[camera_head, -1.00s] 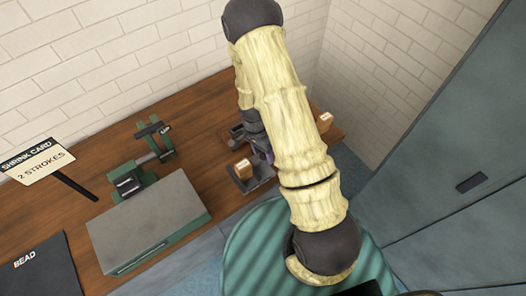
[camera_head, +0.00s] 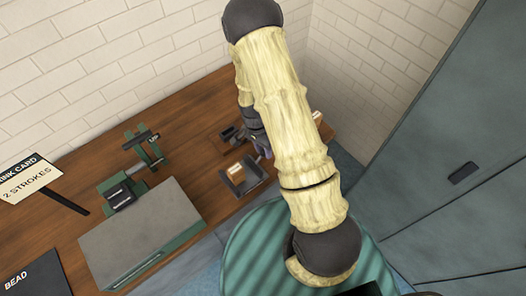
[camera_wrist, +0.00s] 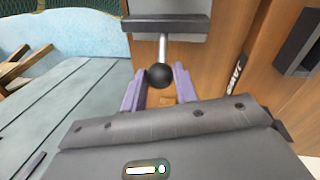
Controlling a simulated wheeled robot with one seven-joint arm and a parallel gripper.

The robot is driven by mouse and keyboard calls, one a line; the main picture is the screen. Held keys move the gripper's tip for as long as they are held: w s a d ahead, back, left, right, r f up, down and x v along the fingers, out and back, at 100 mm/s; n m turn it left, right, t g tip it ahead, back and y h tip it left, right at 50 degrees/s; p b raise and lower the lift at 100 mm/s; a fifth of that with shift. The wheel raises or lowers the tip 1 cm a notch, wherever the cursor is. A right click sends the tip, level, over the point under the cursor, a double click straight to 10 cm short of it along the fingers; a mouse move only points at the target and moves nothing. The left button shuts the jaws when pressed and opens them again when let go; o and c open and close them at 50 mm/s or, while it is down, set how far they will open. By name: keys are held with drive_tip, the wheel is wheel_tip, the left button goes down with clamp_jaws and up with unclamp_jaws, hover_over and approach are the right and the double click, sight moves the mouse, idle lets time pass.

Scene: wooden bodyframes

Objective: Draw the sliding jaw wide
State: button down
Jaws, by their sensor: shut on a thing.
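In the wrist view, a black ball knob (camera_wrist: 160,76) sits on a short metal rod. The rod runs to a dark bar (camera_wrist: 165,24) on a grey plate, which looks like the sliding jaw. My gripper (camera_wrist: 160,82) has its purple fingers on either side of the knob and is shut on it. In the head view, my gripper (camera_head: 262,150) is mostly hidden behind my pale arm, beside a dark fixture (camera_head: 255,181) with a wooden block (camera_head: 236,171). How far the jaw stands open cannot be told.
A green tool (camera_head: 122,191) with a black handle and a grey plate (camera_head: 140,232) stand left on the wooden bench (camera_head: 185,135). A "2 STROKES" card (camera_head: 28,180) and a dark "BEAD" mat (camera_head: 38,275) are farther left. A grey-green cabinet (camera_head: 455,200) stands at right.

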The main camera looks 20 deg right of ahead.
drive_tip(key=shift+w+d, duration=0.15)
drive_tip(key=shift+d, duration=0.15)
drive_tip(key=c, duration=1.1)
unclamp_jaws()
drive_tip(key=shift+d, duration=0.1)
drive_tip(key=shift+r, duration=0.1)
drive_tip(key=w+r+b, duration=0.1)
drive_tip(key=r, duration=0.4)
drive_tip(key=a+r, duration=0.1)
drive_tip(key=r, duration=0.5)
drive_tip(key=w+a+r+b, duration=0.1)
drive_tip(key=r, duration=0.5)
drive_tip(key=shift+w+b, duration=0.3)
drive_tip(key=shift+w, duration=0.05)
